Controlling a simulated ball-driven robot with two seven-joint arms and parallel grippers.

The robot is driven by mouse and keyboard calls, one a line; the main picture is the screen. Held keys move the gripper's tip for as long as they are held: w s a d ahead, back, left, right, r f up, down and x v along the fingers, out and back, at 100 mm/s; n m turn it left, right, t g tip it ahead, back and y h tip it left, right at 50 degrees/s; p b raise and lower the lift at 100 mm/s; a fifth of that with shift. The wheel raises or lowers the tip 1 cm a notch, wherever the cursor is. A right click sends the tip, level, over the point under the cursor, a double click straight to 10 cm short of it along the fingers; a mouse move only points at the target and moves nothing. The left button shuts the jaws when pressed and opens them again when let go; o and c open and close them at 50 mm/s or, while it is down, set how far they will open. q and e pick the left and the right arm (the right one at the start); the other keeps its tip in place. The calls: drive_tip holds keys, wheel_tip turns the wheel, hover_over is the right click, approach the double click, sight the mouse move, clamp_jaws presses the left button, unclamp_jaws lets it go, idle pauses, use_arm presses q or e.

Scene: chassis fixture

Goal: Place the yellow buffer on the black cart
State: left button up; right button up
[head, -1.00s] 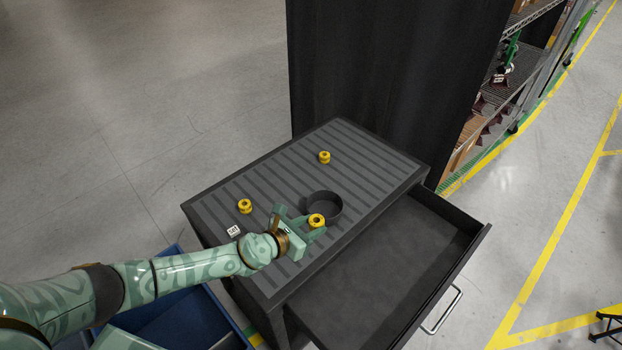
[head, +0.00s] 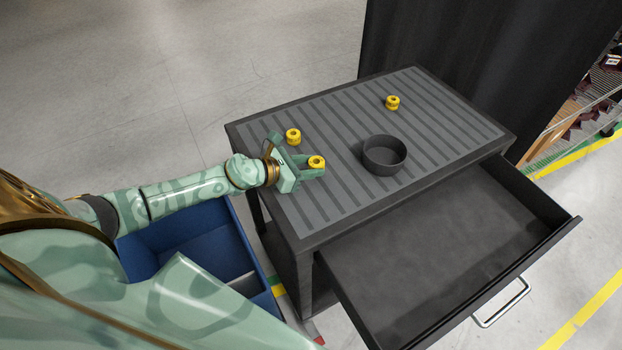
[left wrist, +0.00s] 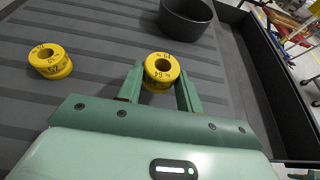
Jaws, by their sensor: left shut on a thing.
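My left gripper (head: 308,166) is shut on a yellow buffer (head: 316,162) over the near left part of the black cart's ribbed top (head: 340,203). The held buffer also shows between the two fingers in the left wrist view (left wrist: 161,70). I cannot tell whether it touches the top. A second yellow buffer (head: 293,136) stands on the cart just behind the gripper, and also shows in the left wrist view (left wrist: 50,61). A third yellow buffer (head: 392,102) stands toward the back of the top. My right gripper is not in view.
A round black bowl (head: 384,156) stands on the cart right of the gripper. The cart's drawer (head: 450,262) is open at the front right. A blue bin (head: 197,238) is on the floor left of the cart. A black curtain (head: 450,60) rises behind.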

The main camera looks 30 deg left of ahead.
use_arm(q)
drive_tip(key=shift+d+f+b, duration=0.15)
drive_tip(key=shift+f+b, duration=0.15)
drive_tip(key=shift+f, duration=1.05)
drive_tip(key=shift+f+b, duration=0.3)
drive_tip(key=shift+b, duration=0.05)
drive_tip(key=o, duration=1)
drive_tip(key=shift+s+r+p, duration=0.1)
drive_tip(key=shift+r+p, duration=0.35)
drive_tip(key=shift+r, duration=0.05)
drive_tip(key=v, duration=1)
drive_tip(key=shift+s+f, duration=0.1)
drive_tip(key=shift+s, duration=0.1)
drive_tip(key=shift+s+a+r, duration=0.4)
drive_tip(key=shift+s+a, duration=0.1)
drive_tip(key=shift+a, duration=0.05)
